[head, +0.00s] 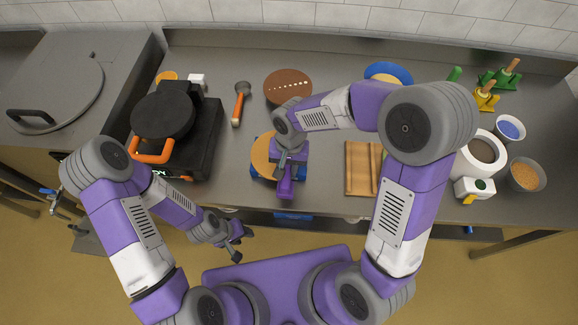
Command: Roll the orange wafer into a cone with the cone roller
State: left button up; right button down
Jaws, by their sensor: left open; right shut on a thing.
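A round orange wafer (262,154) lies flat on a blue-edged plate or mat on the counter. My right gripper (286,186) is above its right part, pointing down, and hides that side. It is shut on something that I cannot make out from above. I cannot tell whether it touches the wafer. I cannot clearly identify the cone roller. My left gripper (236,245) is open and empty, low in front of the counter's front edge.
A black iron with an orange handle (152,150) stands left. An orange-handled tool (239,105), brown disc (287,82) and blue-rimmed plate (376,68) lie behind. A wooden board (357,178), bowls (525,174) and green and yellow stands (485,101) are right.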

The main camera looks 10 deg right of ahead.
jog(key=shift+w+a, duration=0.1)
jog(key=shift+a, duration=0.3)
jog(key=shift+a, duration=0.2)
dwell(0.3)
jog(key=shift+w+a, duration=0.3)
jog(key=shift+a, duration=0.5)
dwell(0.5)
dwell(0.5)
jog(key=shift+r, duration=0.6)
jog(key=shift+p, duration=0.3)
jog(key=shift+r+p, duration=1.9)
jog(key=shift+r, duration=0.65)
